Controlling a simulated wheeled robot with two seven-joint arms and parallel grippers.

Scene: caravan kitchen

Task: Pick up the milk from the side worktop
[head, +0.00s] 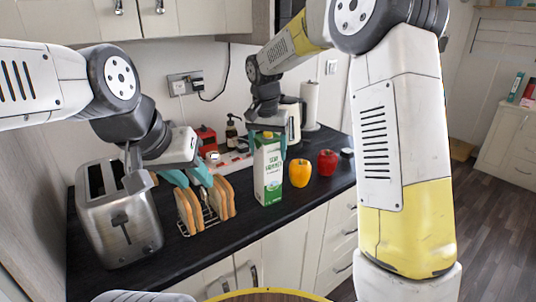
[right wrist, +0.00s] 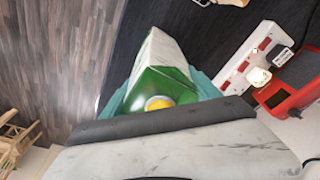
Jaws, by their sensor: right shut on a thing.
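The milk carton (head: 267,172) is white and green with a yellow cap, upright over the dark worktop (head: 265,225). My right gripper (head: 267,137) reaches down from behind and is shut on the carton near its top. In the right wrist view the carton (right wrist: 160,75) sits between the teal fingers (right wrist: 160,90), cap towards the camera. Whether its base touches the worktop I cannot tell. My left gripper (head: 187,178) is above the toast rack, teal fingers apart, with no thing clearly held between them.
A steel toaster (head: 120,225) stands left of the toast rack (head: 205,215) with its bread slices.

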